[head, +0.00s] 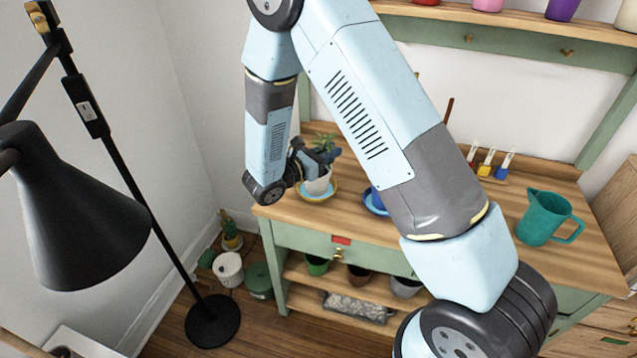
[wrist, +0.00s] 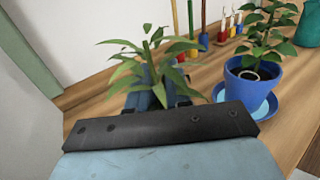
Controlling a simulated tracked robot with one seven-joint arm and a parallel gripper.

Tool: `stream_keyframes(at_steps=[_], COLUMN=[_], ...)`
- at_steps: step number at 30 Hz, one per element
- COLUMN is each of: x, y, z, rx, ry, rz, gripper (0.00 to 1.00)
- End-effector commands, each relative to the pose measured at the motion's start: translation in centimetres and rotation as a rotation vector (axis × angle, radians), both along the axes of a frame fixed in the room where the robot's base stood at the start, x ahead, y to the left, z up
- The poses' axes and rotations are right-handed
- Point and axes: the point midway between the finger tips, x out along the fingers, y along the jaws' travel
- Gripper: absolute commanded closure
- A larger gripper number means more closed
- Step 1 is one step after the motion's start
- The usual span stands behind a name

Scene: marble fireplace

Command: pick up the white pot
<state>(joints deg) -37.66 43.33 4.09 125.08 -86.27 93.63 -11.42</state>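A white pot (head: 318,184) with a leafy green plant stands on a yellow-rimmed blue saucer (head: 319,197) at the left end of the wooden bench. My gripper (head: 324,158) is at the pot's upper part, from the left, and covers some of its rim. In the wrist view, my gripper's dark fingers (wrist: 157,99) are low among the leaves of the plant (wrist: 148,60). The white pot itself is hidden there behind my wrist. The fingertips and any contact with the pot are hidden, so whether they are open or shut does not show.
A blue pot with a plant (wrist: 252,84) stands on a blue saucer (wrist: 266,106) to the right. A teal pitcher (head: 542,219) is farther right. Another white pot (head: 228,268) is on the floor beside a black lamp (head: 82,210). Bare bench lies between pots.

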Motion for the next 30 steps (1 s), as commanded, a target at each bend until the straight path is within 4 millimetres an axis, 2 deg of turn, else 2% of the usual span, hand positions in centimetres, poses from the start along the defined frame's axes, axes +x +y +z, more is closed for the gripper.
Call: stream_keyframes(at_steps=[1, 6, 30], x=[-0.01, -0.01, -0.02], y=[0.01, 0.01, 0.04], z=[0.0, 0.0, 0.01], rx=[0.0, 0.0, 0.0], ry=[0.0, 0.0, 0.0], rz=[0.0, 0.0, 0.0], gripper=[0.86, 1.0, 1.0])
